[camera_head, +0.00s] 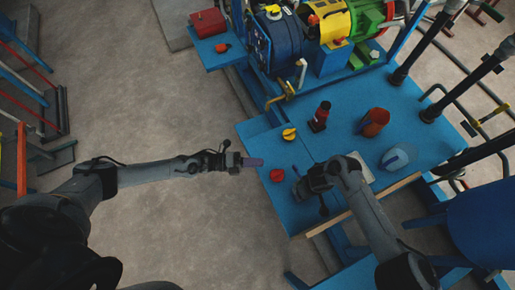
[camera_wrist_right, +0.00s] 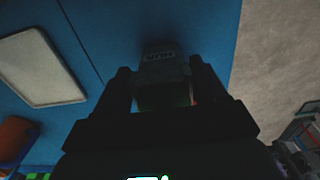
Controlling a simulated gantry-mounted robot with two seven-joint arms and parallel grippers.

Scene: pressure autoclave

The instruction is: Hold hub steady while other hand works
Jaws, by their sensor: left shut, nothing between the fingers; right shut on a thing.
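My right gripper (camera_wrist_right: 163,88) is shut on a dark block (camera_wrist_right: 162,70) with a small pale label in the right wrist view. This may be the hub, but it is too dark to be sure. In the head view my right gripper (camera_head: 304,187) is low over the front of the blue table (camera_head: 316,158), and its own body hides most of what it holds. My left gripper (camera_head: 246,162) is at the table's left edge, shut and empty, with a purplish tip. It is apart from the right gripper, and a red knob-like piece (camera_head: 277,175) lies between them.
A yellow knob-like piece (camera_head: 289,134), a black and red device (camera_head: 320,116), an orange-brown object (camera_head: 374,122) and a grey-blue cap (camera_head: 397,157) stand on the table. A pale tray (camera_wrist_right: 42,68) lies near the right gripper. Machinery stands behind; open floor lies left.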

